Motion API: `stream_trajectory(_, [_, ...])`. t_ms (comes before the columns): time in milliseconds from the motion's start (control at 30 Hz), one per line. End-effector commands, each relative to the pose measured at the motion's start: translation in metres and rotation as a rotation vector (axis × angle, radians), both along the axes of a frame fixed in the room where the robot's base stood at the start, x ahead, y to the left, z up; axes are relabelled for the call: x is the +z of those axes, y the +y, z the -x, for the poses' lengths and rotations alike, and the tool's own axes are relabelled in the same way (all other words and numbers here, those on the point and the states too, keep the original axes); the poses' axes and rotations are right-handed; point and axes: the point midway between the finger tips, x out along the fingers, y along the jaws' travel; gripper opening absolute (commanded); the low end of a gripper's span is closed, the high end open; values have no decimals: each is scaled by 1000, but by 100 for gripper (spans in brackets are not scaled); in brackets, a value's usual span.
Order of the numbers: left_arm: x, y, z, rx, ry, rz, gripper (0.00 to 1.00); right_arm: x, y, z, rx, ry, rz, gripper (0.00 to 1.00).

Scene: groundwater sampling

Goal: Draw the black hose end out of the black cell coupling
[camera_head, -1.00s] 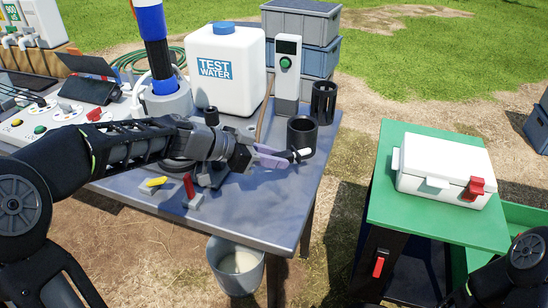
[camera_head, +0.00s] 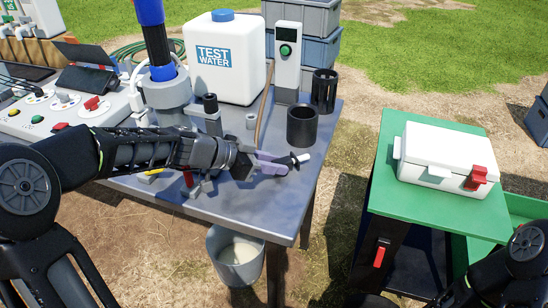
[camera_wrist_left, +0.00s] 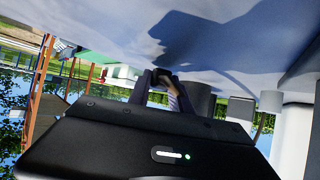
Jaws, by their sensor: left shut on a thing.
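My left gripper (camera_head: 272,164) reaches over the right part of the grey table, its pale purple fingers shut on a small dark piece with a white tip (camera_head: 300,158). This piece sticks out to the right and is apart from the open black cup (camera_head: 302,126) behind it. I cannot tell surely whether it is the black hose end. In the left wrist view the fingers (camera_wrist_left: 162,90) close around a dark ring and a pale striped part. A black-capped grey fitting (camera_head: 210,104) stands behind my left wrist. I cannot identify the black cell coupling. My right gripper is out of view.
The grey table (camera_head: 258,212) holds a white test water jug (camera_head: 225,60), a meter on a stand (camera_head: 287,60) and a black slotted holder (camera_head: 324,90). A bucket (camera_head: 237,255) stands below. A white cooler (camera_head: 445,158) sits on a green table to the right.

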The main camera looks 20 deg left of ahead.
Motion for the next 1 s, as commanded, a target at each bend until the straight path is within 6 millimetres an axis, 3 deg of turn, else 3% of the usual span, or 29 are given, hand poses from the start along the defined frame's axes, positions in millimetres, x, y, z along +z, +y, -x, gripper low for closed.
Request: stream_trajectory(1000, [-11,0,0,0,0,0,0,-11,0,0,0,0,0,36])
